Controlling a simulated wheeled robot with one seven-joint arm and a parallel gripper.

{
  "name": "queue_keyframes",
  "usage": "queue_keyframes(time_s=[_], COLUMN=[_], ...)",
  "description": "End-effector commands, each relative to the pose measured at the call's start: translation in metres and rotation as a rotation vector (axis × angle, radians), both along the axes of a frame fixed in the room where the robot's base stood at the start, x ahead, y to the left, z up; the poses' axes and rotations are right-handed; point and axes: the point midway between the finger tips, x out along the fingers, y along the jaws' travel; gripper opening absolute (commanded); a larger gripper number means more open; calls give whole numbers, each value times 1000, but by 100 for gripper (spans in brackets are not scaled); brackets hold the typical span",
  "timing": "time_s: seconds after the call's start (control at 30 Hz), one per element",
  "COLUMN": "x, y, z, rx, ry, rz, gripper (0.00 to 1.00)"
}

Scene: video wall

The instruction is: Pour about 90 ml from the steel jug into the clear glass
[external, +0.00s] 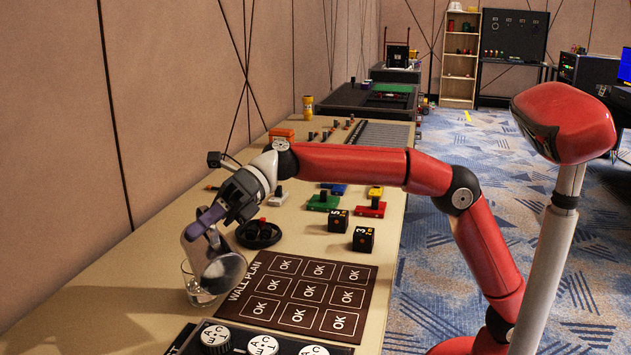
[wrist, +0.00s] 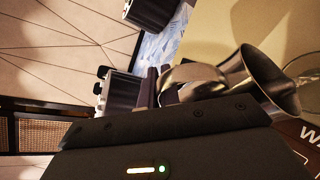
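The steel jug (external: 222,268) is tipped well over, its wide mouth facing down and to the right in the external view. My gripper (external: 205,222) is shut on the jug at its upper end and holds it above the table. The clear glass (external: 190,283) stands upright on the table, just under and behind the jug, which hides part of it. The wrist view shows the jug's shiny flared mouth (wrist: 268,82) and a bit of the glass (wrist: 309,76) at the right edge.
A dark "WALL PLAN" board (external: 308,293) with OK squares lies right of the glass. White dials (external: 262,344) sit at the front. A black round dish (external: 259,233) and two black cubes (external: 363,239) stand behind. The wall runs along the left.

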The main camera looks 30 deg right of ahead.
Motion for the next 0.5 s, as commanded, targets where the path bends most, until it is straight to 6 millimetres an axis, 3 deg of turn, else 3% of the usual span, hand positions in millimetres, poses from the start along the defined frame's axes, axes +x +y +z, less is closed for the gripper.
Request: queue_keyframes(time_s=[0.5], x=[2], y=[0], z=[1], rx=[-2], ry=[39], rz=[1], gripper=[0])
